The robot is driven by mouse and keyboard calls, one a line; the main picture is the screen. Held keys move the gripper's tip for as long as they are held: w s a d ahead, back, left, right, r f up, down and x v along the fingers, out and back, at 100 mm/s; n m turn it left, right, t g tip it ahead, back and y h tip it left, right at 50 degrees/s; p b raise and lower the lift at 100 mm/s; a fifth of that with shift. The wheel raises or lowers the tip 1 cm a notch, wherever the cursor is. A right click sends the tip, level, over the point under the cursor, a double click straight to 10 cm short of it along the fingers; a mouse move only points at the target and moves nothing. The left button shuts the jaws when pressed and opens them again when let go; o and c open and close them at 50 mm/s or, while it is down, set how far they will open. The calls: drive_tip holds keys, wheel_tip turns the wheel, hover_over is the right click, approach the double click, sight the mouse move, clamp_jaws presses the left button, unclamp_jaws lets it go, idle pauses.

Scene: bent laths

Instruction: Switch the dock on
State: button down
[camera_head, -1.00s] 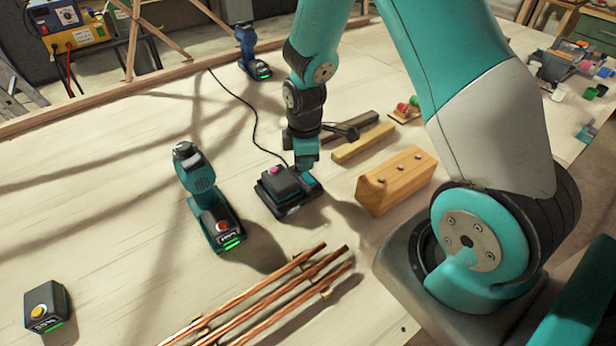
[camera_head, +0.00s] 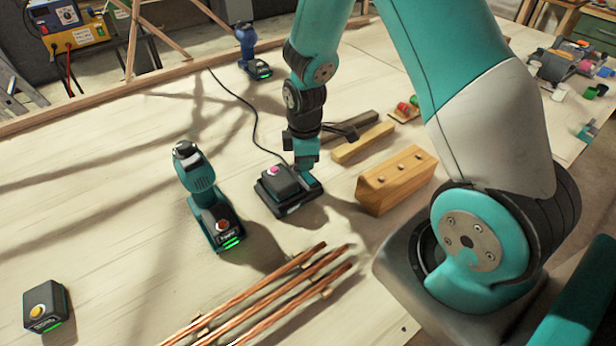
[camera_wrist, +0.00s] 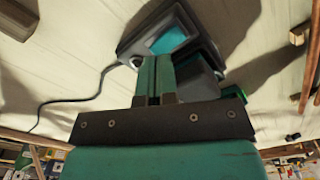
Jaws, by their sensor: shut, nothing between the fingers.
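The dock (camera_head: 292,208) is a low black unit on the table, with a cable running back from it. A dark battery (camera_head: 278,183) with a pink button sits on it. My gripper (camera_head: 306,169) is shut and empty, pointing down at the dock's right end, beside the battery. In the wrist view the shut fingers (camera_wrist: 156,61) reach to the edge of a teal patch (camera_wrist: 170,40) on the dock (camera_wrist: 133,40). I cannot tell whether they touch it. The fingertips hide part of the dock, and I cannot make out the switch's position.
A teal drill (camera_head: 205,205) stands left of the dock, and a blue one (camera_head: 250,55) behind. A loose battery (camera_head: 47,305) lies front left. Copper-coloured rods (camera_head: 285,295) lie in front. A wooden block (camera_head: 396,180) and laths (camera_head: 363,143) are to the right.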

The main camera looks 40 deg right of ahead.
sight(305, 174)
drive_tip(key=shift+f+b, duration=0.85)
drive_tip(key=shift+f, duration=0.35)
idle(0.4)
wheel_tip(305, 174, up, 7)
drive_tip(key=p, duration=0.6)
drive_tip(key=shift+r, duration=0.1)
idle(0.5)
drive_tip(key=shift+a, duration=0.1)
drive_tip(key=s+a+r+m+y+b, duration=0.1)
drive_tip(key=s+a+r+m+b, duration=0.1)
drive_tip(key=a+r, duration=0.45)
drive_tip(key=s+a+r+m+y+b, duration=0.1)
drive_tip(key=s+a+r, duration=0.4)
drive_tip(key=s, duration=0.4)
drive_tip(key=s+a+r+m+y+b, duration=0.1)
drive_tip(key=s+a+r, duration=0.3)
drive_tip(key=s+r, duration=0.4)
drive_tip(key=shift+s+a+r+m+y, duration=0.2)
drive_tip(key=shift+s+a+m+y, duration=0.2)
drive_tip(key=shift+y, duration=0.2)
